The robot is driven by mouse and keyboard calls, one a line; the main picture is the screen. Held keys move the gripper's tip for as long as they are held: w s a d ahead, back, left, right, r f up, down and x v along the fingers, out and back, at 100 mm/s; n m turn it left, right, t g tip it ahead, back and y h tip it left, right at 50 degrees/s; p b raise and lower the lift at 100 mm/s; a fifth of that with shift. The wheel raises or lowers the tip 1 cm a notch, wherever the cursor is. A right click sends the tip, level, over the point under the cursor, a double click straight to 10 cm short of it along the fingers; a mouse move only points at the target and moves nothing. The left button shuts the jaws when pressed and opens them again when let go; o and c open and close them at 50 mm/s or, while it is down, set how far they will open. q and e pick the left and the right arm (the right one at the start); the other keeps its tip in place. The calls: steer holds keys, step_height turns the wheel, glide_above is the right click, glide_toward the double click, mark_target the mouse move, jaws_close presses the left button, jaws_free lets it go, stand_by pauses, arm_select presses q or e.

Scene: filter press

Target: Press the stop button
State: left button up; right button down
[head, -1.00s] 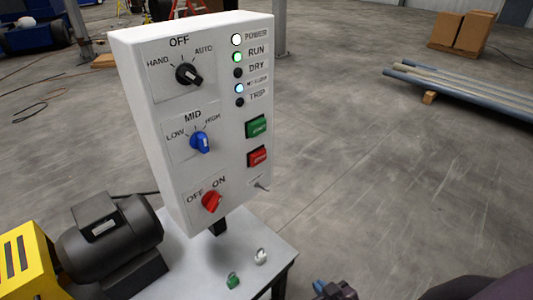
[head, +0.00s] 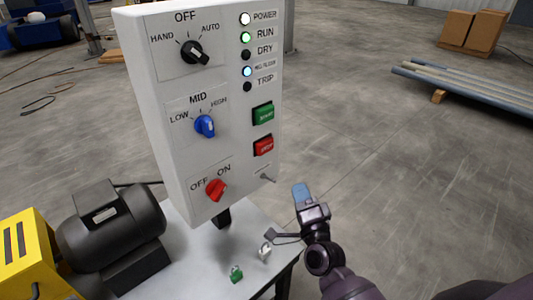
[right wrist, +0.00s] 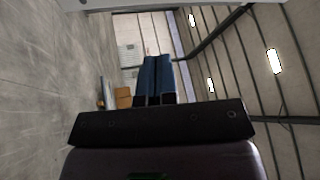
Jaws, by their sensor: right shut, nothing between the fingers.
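The red stop button (head: 263,146) is on the right side of the front of the white control box (head: 215,95), just below the green start button (head: 263,114). My right gripper (head: 301,192) is to the right of the box and lower than the stop button, apart from it. Its blue fingers are together and hold nothing. They also show in the right wrist view (right wrist: 154,78), with the floor and ceiling behind them and no button in sight. My left gripper is not in view.
The box has a black knob (head: 194,52), a blue knob (head: 205,126), a red knob (head: 216,189) and a small toggle (head: 267,178). A motor (head: 105,225) and padlocks (head: 236,274) are on the table below.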

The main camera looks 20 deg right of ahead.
mark_target(265, 146)
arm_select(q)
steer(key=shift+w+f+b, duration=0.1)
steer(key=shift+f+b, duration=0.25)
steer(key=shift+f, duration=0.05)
arm_select(e)
steer(key=w+r+m+h, duration=0.1)
steer(key=m, duration=0.2)
steer(key=w+d+r+m+h, duration=0.1)
steer(key=m+h, duration=0.1)
steer(key=m, duration=0.1)
steer(key=d+r+m+h, duration=0.1)
steer(key=r+m+h, duration=0.1)
steer(key=m, duration=0.1)
steer(key=shift+w, duration=0.4)
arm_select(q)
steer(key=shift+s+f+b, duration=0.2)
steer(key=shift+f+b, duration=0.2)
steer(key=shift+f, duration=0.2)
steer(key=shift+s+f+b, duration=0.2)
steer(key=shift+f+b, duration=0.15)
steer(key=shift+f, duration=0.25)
arm_select(e)
steer(key=w+a, duration=0.3)
steer(key=w, duration=0.5)
steer(key=shift+w, duration=0.15)
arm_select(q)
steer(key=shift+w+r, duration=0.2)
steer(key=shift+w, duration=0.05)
arm_select(e)
steer(key=shift+f, duration=0.1)
